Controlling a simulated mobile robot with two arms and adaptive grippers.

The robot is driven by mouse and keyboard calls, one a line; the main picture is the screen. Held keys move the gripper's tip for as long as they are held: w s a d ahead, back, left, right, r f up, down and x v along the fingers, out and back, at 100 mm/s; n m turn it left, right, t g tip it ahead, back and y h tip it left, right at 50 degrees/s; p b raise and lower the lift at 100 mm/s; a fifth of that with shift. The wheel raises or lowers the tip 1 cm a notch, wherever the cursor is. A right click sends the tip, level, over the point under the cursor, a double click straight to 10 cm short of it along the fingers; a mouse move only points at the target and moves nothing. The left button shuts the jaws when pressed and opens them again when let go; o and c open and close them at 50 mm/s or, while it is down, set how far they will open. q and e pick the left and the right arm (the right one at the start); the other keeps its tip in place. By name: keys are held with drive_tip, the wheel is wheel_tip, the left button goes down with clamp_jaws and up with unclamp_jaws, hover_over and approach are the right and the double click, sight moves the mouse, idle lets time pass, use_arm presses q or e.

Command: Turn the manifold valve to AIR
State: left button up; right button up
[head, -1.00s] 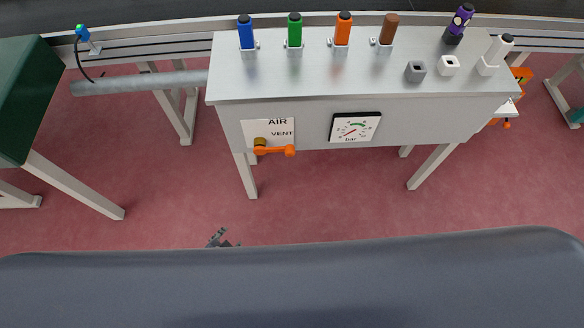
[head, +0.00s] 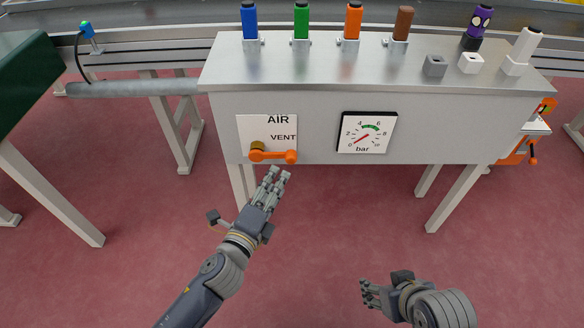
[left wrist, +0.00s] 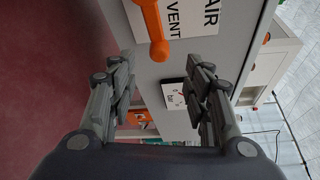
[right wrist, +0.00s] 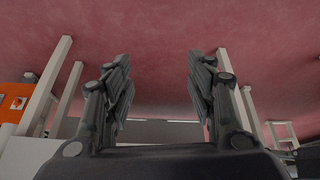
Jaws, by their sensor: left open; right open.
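The manifold valve has an orange lever (head: 274,156) on a brass hub (head: 257,147), mounted on a white label plate (head: 251,126) marked AIR above and VENT at the right. The lever lies nearly level and points right, just below the word VENT. In the left wrist view the orange lever (left wrist: 152,28) sits ahead of the fingers, apart from them. My left gripper (head: 276,175) is open and empty, just below the lever. It also shows in the left wrist view (left wrist: 165,78). My right gripper (head: 366,293) is open and empty, low over the floor; its fingers frame the right wrist view (right wrist: 160,85).
A pressure gauge (head: 366,132) is on the bench front, right of the valve, its needle low. Coloured cylinders, such as the blue one (head: 249,22), stand in holders on the metal bench top (head: 330,72). The red floor before the bench is clear.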

sight(288, 162)
use_arm(q)
drive_tip(key=b+x, duration=0.1)
drive_tip(key=x, duration=0.9)
drive_tip(key=shift+f+b, duration=0.1)
drive_tip(key=shift+b, duration=0.2)
drive_tip(key=shift+w+d, duration=0.15)
drive_tip(key=shift+w, duration=0.2)
use_arm(e)
drive_tip(key=w+a+r+t+y, duration=0.1)
drive_tip(key=w+r+t, duration=0.3)
drive_tip(key=w, duration=0.4)
drive_tip(key=shift+a+r+t, duration=0.25)
drive_tip(key=shift+a+t, duration=0.05)
drive_tip(key=shift+a, duration=0.6)
drive_tip(key=shift+w, duration=0.1)
use_arm(q)
clamp_jaws()
